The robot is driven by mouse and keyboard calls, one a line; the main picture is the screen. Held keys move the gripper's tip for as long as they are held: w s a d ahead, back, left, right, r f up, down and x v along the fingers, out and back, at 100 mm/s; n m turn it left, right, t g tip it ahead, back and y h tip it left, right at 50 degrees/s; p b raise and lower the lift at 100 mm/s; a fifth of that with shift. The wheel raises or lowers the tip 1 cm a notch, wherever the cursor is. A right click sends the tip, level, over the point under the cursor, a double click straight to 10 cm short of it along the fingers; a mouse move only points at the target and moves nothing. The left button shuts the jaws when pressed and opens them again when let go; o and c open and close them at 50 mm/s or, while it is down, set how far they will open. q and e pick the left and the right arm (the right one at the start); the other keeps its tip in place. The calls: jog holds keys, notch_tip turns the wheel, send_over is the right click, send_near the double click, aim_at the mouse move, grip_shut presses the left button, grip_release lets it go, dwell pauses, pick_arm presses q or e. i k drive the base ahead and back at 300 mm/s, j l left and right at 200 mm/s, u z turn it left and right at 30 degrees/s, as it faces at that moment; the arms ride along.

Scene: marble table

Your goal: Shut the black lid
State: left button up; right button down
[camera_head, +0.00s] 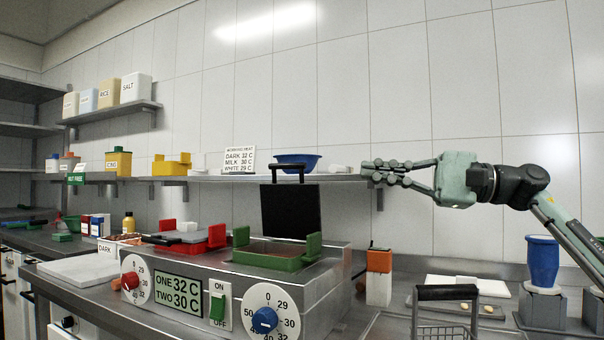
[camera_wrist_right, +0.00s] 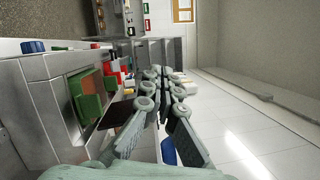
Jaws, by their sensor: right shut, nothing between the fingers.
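The black lid (camera_head: 290,212) stands upright, open, at the back of the green-handled tub (camera_head: 275,262) on the steel melting machine. A black handle (camera_head: 291,167) is on the lid's top edge. In the right wrist view the lid (camera_wrist_right: 118,115) lies left of my fingers and the green tub (camera_wrist_right: 88,106) is beyond it. My right gripper (camera_head: 368,172) is shut and empty, to the right of the lid and at about the height of its handle in the head view, apart from it. My left gripper is not in view.
A red tub (camera_head: 215,240) sits left of the green one. Knobs and a display are on the machine's front (camera_head: 190,303). A shelf (camera_head: 225,179) with a blue bowl (camera_head: 298,161) runs behind. At right are a wire basket (camera_head: 445,330) and a blue container (camera_head: 542,262).

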aim_at(291, 213)
jog(key=i, duration=0.9)
